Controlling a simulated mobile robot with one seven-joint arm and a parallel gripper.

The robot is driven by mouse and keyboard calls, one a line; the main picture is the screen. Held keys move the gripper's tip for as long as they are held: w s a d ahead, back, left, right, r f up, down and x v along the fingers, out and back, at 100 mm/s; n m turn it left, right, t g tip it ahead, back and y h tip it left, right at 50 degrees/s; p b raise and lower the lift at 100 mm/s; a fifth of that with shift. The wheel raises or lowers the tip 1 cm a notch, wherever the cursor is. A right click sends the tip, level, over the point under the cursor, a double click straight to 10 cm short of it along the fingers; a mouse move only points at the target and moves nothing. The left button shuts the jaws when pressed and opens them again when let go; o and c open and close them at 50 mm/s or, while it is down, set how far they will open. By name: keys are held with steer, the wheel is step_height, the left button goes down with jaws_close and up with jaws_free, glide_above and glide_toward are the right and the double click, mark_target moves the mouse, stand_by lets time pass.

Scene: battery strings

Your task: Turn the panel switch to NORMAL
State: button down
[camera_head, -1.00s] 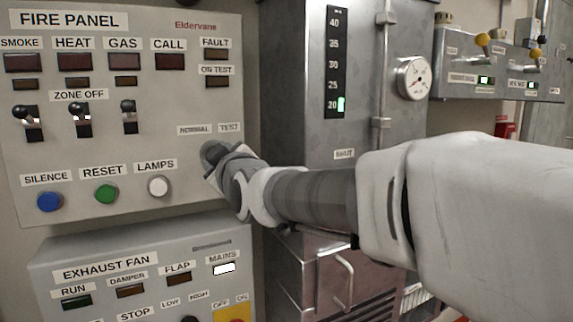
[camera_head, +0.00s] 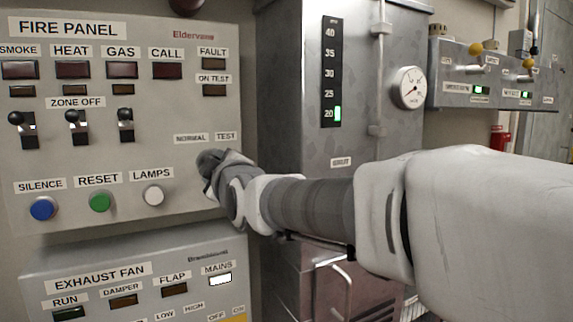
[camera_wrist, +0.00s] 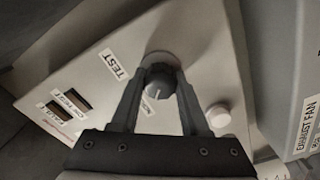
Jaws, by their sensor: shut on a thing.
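The panel switch is a round grey knob (camera_wrist: 158,82) with a short white line, on the pale fire panel (camera_head: 150,115). My gripper (camera_wrist: 158,78) is shut on the knob, with one finger on each side of it in the wrist view. In the head view my gripper (camera_head: 208,168) reaches the panel just below the NORMAL label (camera_head: 190,138) and the TEST label (camera_head: 226,137) and hides the knob. The TEST label also shows in the wrist view (camera_wrist: 113,63).
The white LAMPS button (camera_head: 153,195) is close to the left of my gripper, with the green RESET (camera_head: 100,201) and blue SILENCE (camera_head: 42,208) buttons beyond. The exhaust fan panel (camera_head: 130,253) is below. A grey metal cabinet (camera_head: 295,120) stands to the right.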

steer(key=shift+c, duration=2.1)
jaws_free()
steer(key=v, duration=1.7)
steer(key=shift+s+p, duration=0.2)
steer(key=shift+p, duration=0.15)
